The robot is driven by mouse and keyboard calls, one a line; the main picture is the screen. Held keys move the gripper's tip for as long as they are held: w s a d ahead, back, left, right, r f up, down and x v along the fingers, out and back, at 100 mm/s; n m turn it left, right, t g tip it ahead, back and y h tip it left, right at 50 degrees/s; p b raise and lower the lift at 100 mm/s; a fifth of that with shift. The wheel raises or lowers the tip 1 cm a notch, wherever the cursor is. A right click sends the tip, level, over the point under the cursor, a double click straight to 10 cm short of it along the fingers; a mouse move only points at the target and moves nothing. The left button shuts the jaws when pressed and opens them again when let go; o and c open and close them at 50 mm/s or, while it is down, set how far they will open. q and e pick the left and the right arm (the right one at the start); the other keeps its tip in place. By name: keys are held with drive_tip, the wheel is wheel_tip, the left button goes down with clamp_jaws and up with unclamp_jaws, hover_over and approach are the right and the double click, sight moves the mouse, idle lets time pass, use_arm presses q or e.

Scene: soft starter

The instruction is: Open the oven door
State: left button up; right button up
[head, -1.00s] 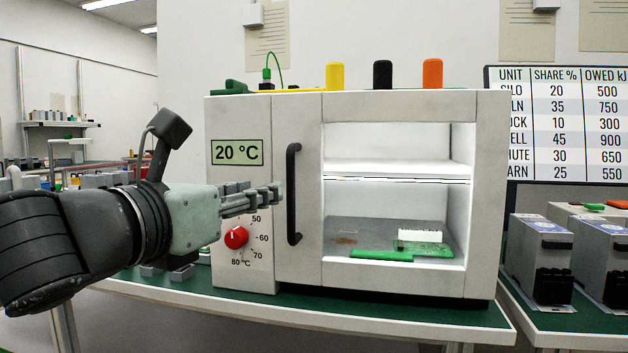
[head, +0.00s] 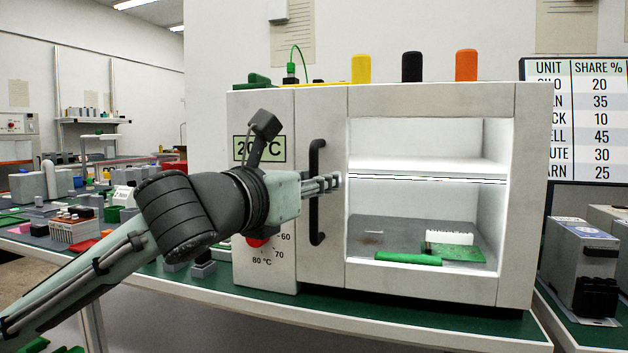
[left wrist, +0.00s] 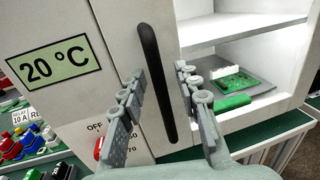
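The white oven (head: 410,290) stands on a green-topped bench, its door shut, with a large window and a black vertical handle (head: 317,228) at the door's left side. My left gripper (head: 328,183) reaches the handle from the left in the head view. In the left wrist view, its open fingers (left wrist: 158,78) stand on either side of the handle (left wrist: 155,65), with gaps visible. I cannot tell how deep the handle sits between them. My right gripper is not in view.
A green board (head: 455,252) lies inside the oven, below a shelf. Yellow, black and orange capped items (head: 411,67) stand on top. My arm partly covers the display (head: 275,148) and red knob (head: 256,242). Grey units (head: 580,265) stand at right; a cluttered bench lies left.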

use_arm(q)
drive_tip(key=shift+c, duration=0.3)
clamp_jaws()
drive_tip(key=shift+s, duration=0.2)
